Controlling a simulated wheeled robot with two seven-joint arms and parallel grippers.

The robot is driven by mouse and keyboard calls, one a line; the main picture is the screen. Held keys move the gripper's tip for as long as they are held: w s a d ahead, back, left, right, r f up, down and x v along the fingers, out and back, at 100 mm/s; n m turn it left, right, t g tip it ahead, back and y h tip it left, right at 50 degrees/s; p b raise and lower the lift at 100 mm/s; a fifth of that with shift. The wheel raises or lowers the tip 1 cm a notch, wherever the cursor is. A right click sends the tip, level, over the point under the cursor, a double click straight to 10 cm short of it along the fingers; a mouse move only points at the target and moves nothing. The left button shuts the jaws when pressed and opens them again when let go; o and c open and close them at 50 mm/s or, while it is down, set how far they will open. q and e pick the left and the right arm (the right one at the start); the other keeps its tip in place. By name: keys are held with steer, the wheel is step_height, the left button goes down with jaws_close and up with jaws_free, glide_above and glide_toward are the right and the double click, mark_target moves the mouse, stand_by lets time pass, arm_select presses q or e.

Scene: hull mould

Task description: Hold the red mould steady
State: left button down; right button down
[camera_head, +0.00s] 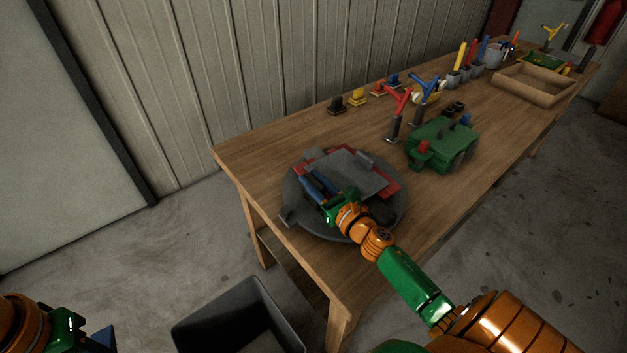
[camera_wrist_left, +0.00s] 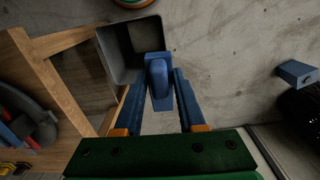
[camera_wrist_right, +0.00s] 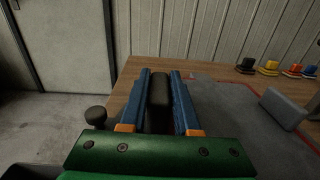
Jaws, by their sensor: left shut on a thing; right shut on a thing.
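The red mould (camera_head: 388,184) lies on a round grey turntable (camera_head: 297,212) at the near end of the bench. A grey plate (camera_head: 347,172) covers most of it, so mainly its red edges show. My right gripper (camera_head: 318,186) is over the mould's near left side. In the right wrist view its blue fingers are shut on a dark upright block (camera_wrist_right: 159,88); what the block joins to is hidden. My left gripper (camera_head: 103,337) is low at the picture's left, away from the mould. In the left wrist view it is shut on a blue piece (camera_wrist_left: 158,78).
A grey bin (camera_head: 190,332) stands on the floor before the bench (camera_head: 252,165). A green wheeled model (camera_head: 440,148), red and blue T-handled tools (camera_head: 396,112) and small coloured blocks (camera_head: 357,97) stand beyond the turntable. A wooden tray (camera_head: 533,88) is farther back. Floor at left is clear.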

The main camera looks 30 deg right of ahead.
steer(key=c, duration=0.6)
jaws_free()
steer(key=shift+o, duration=0.2)
